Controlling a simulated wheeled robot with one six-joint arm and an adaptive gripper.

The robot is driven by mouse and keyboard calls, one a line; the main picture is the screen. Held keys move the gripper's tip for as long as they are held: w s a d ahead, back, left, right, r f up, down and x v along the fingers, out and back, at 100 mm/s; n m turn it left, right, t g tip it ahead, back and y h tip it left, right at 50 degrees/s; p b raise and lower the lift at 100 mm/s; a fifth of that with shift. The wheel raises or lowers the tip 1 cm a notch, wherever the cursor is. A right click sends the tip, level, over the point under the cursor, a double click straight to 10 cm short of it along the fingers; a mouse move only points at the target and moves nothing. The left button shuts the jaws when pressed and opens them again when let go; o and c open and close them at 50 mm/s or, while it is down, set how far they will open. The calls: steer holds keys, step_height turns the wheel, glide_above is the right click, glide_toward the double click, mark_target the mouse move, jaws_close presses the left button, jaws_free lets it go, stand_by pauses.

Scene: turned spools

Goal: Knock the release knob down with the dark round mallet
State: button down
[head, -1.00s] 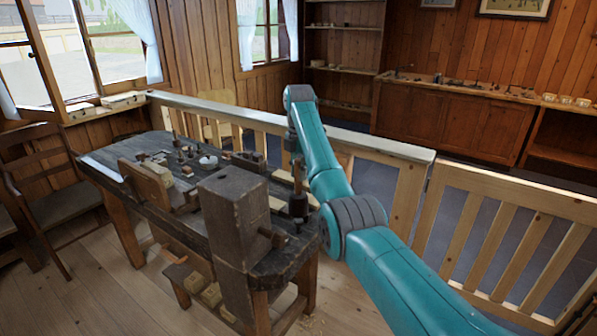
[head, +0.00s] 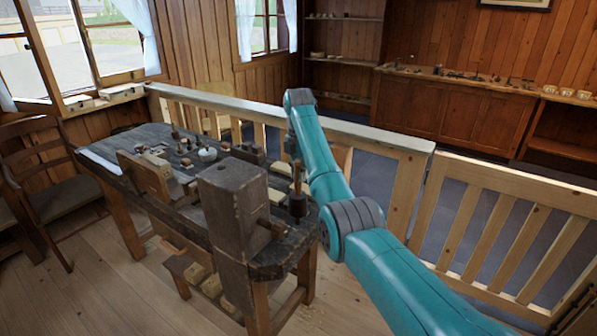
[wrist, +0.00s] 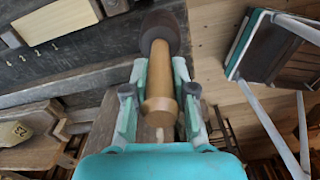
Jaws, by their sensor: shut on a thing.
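My gripper (wrist: 160,92) is shut on the light wooden handle of the mallet (wrist: 160,70). The mallet's dark round head (wrist: 165,30) points away from my gripper, beyond the fingertips. In the head view the dark mallet head (head: 298,205) hangs below my teal arm at the bench's right end, beside the tall dark wooden block (head: 233,220). A short wooden peg with a knobbed end (head: 276,229) sticks out of the block's right side, close to the mallet head. I cannot tell whether this is the release knob, or whether the mallet touches it.
The dark workbench (head: 105,150) carries a wooden stock (head: 146,177), a white cup (head: 208,154) and small turned pieces. A pale wooden railing (head: 385,140) runs behind it. A chair (head: 45,190) stands at the left.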

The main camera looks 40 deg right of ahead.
mark_target(299, 161)
steer(key=shift+r, duration=1.6)
steer(key=shift+f, duration=0.1)
steer(key=shift+f, duration=1.95)
steer(key=shift+r, duration=1.65)
